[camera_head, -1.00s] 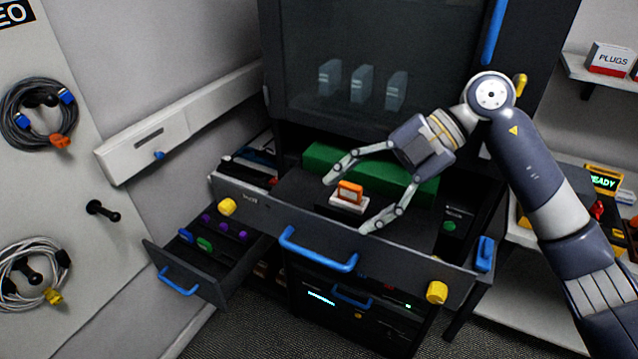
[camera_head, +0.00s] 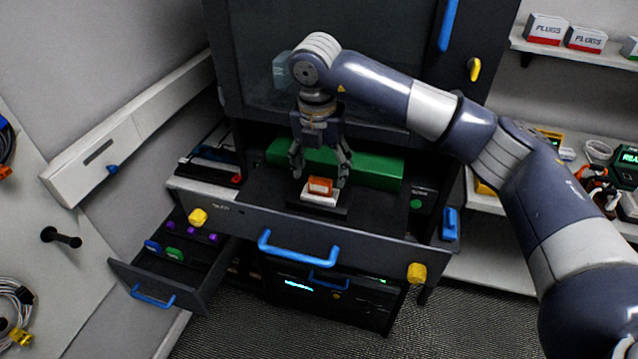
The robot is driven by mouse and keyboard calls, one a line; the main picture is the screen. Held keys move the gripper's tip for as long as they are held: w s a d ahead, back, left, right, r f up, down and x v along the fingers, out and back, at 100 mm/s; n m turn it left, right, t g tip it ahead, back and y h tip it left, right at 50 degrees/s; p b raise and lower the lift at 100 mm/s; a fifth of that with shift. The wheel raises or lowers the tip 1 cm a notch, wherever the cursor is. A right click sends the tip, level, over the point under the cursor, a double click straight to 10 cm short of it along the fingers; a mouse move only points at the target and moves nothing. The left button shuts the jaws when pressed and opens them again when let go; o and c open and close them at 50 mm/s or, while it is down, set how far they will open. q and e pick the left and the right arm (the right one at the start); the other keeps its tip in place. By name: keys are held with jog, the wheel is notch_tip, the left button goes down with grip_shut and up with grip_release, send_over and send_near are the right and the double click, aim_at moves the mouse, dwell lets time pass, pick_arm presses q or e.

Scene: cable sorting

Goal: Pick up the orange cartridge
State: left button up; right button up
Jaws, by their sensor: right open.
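The orange cartridge (camera_head: 320,185) sits on a small white block (camera_head: 321,198) in the open wide drawer (camera_head: 380,232). My right gripper (camera_head: 320,177) points down just above and behind the cartridge. Its two fingers are spread, one to the left and one to the right of the cartridge, and hold nothing. I cannot tell how far the fingertips are from the cartridge in depth. My left gripper does not show.
A green block (camera_head: 380,171) lies behind the cartridge. The drawer front has a blue handle (camera_head: 297,250) and yellow knobs. A smaller open drawer (camera_head: 205,272) with green, blue and purple pieces is at lower left. Shelves with plug boxes (camera_head: 585,40) stand at right.

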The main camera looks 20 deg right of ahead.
aim_at(320, 179)
jog(key=shift+w+f+p, duration=0.1)
jog(key=shift+f+p, duration=0.15)
jog(key=shift+p, duration=0.15)
jog(key=f+p, duration=0.1)
jog(key=f, duration=0.1)
jog(key=f+p, duration=0.1)
jog(key=shift+w+d+f+p, duration=0.15)
jog(key=shift+w+f+p, duration=0.15)
jog(key=shift+w+f, duration=0.1)
jog(key=shift+f, duration=0.35)
jog(key=c, duration=1)
